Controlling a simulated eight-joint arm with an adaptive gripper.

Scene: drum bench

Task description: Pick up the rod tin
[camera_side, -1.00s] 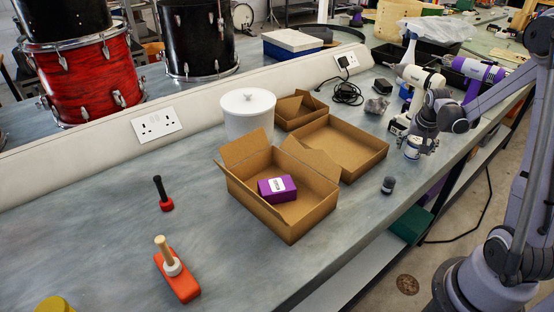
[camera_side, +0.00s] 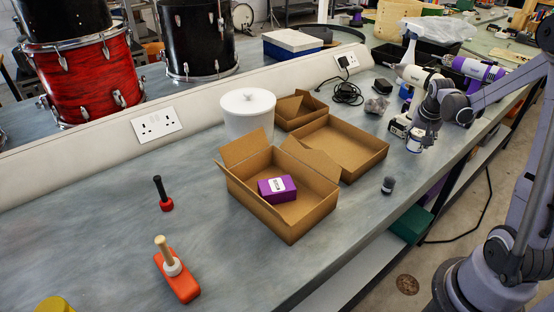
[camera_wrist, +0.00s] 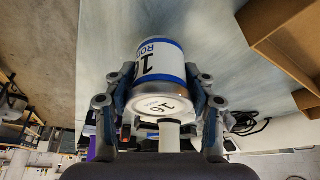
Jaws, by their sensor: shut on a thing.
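The rod tin is a small white can with blue bands and a printed label. In the wrist view the rod tin (camera_wrist: 160,75) sits between the two fingers of my gripper (camera_wrist: 160,95), which is shut on its sides. In the side view the rod tin (camera_side: 416,144) shows just below my gripper (camera_side: 423,125), over the right part of the bench near its front edge. The fingers partly hide its upper part there. From the side I cannot tell the exact gap between the tin and the bench.
A white drill (camera_side: 412,85) stands close behind my gripper. A small dark jar (camera_side: 388,185) stands nearer the front edge. Open cardboard boxes (camera_side: 340,148) lie to the left, one holding a purple box (camera_side: 277,188).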

